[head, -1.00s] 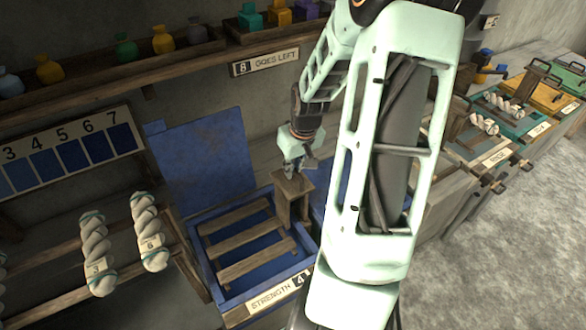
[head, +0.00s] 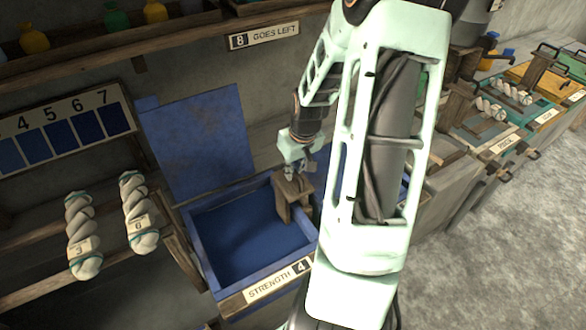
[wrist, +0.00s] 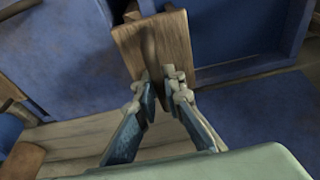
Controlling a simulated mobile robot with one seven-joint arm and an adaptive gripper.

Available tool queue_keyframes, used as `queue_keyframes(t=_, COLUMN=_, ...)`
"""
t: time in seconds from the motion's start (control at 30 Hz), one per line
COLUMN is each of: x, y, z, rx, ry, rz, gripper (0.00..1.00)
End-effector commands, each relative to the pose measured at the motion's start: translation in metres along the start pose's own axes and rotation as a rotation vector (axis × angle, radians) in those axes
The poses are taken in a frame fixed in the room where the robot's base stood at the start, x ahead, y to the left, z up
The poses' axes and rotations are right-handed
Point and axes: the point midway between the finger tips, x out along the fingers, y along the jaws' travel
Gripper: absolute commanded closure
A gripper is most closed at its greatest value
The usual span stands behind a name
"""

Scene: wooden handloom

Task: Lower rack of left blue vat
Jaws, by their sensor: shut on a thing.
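The left blue vat (head: 199,250) stands open, with a "STRENGTH 4" label on its front rim and dark blue dye inside. The wooden rack's upright handle (head: 290,205) rises at the vat's right back corner. The rack's slats are not visible below the dye surface. My gripper (head: 295,172) is at the top of this handle. In the wrist view, my gripper's fingers (wrist: 165,82) are closed on the brown wooden handle (wrist: 155,45).
The vat's blue lid (head: 195,145) stands raised behind it. Twisted white skeins, 3 (head: 82,235) and 6 (head: 138,215), hang at left. A shelf with a "GOES LEFT" sign (head: 264,35) runs above. Other vats with wooden racks (head: 490,115) stand at right.

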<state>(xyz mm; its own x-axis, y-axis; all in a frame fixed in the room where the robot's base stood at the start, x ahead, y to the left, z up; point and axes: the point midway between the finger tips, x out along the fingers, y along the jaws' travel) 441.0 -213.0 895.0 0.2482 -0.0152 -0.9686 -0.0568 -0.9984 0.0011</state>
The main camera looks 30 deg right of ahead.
Motion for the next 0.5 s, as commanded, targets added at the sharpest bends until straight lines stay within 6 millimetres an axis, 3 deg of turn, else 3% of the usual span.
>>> queue_keyframes(t=0.03, x=0.01, y=0.0, z=0.004, rx=0.001, ry=-0.004, rz=-0.002, gripper=1.0)
queue_keyframes(t=0.5, x=0.056, y=0.0, z=0.016, rx=0.002, ry=-0.004, rz=-0.002, gripper=1.0)
